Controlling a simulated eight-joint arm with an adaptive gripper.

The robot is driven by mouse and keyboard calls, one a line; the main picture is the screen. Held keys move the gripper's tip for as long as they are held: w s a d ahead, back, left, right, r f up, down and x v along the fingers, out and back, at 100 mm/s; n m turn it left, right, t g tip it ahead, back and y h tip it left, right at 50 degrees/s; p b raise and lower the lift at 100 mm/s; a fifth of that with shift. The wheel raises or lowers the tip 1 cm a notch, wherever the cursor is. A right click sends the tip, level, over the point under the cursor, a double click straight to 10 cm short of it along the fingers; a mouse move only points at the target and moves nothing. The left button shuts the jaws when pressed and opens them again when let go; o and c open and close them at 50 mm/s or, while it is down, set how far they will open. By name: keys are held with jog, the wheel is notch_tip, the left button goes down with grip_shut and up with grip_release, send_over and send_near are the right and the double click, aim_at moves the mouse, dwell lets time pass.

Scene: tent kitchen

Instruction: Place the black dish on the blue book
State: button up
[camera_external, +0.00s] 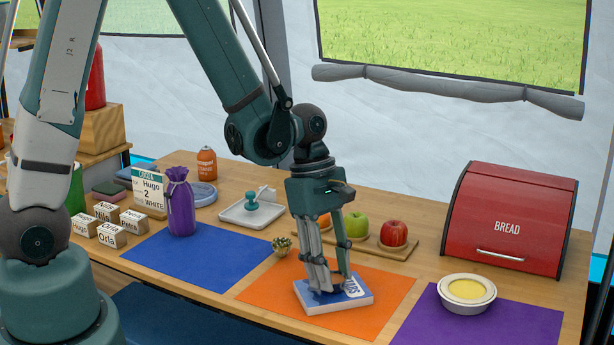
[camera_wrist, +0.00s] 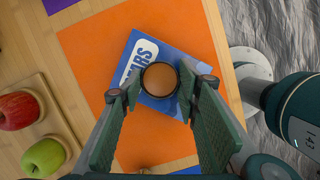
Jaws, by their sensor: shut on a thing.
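The small round black dish (camera_wrist: 160,79) has a dark rim and a brownish-orange inside. In the external view the fingers mostly hide the dish. I cannot tell whether it touches the book.
The orange mat (camera_external: 270,290) lies between a blue mat (camera_external: 150,262) and a purple mat (camera_external: 520,325). A small succulent (camera_external: 282,246) stands beside my gripper. Behind are a board with apples (camera_external: 393,233) and a red bread box (camera_external: 510,220). A yellow-filled bowl (camera_external: 467,292) stands at right.

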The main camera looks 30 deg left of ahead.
jog(key=o, duration=0.9)
jog(key=shift+r, duration=0.15)
jog(key=shift+p+v, duration=1.75)
jog(key=shift+v, duration=4.2)
jog(key=shift+a, duration=0.1)
